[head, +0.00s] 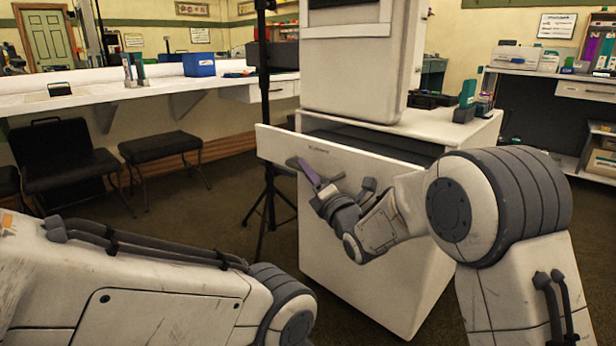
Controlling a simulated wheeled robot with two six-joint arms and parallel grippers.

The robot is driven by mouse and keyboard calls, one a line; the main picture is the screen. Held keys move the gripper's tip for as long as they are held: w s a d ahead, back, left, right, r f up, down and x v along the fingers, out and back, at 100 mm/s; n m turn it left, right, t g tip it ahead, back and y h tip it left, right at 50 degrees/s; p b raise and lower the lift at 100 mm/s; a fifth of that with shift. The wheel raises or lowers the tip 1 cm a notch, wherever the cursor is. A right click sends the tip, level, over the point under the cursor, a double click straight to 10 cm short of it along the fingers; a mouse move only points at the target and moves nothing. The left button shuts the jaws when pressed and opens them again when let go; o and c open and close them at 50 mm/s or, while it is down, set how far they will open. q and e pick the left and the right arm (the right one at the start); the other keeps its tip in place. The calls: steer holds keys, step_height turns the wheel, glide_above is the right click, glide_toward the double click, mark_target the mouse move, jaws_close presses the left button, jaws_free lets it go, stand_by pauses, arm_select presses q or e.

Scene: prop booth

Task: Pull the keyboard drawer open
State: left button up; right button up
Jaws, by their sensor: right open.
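The keyboard drawer (345,153) is the upper part of a white cabinet (345,235) in the middle of the head view. Its pale front panel stands out from the cabinet body, and a dark interior shows behind it, so the drawer is pulled out. My right gripper (300,163) is in front of the drawer front, near its lower left part. Its jaws are open, with a purple patch on one finger. Whether it touches the panel I cannot tell. My left arm comes in at the lower left; its gripper is not in view.
A large white machine (350,65) stands on the cabinet, with a teal-and-grey item (466,100) to its right. A black tripod stand (266,130) is close on the left. Black chairs (72,165) and a wall counter (130,95) are further left. Carpet between is clear.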

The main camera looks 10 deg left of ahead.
steer(key=shift+w+a+r, duration=0.1)
steer(key=shift+w+a, duration=0.1)
steer(key=shift+w, duration=0.05)
jaws_close()
stand_by(1.4)
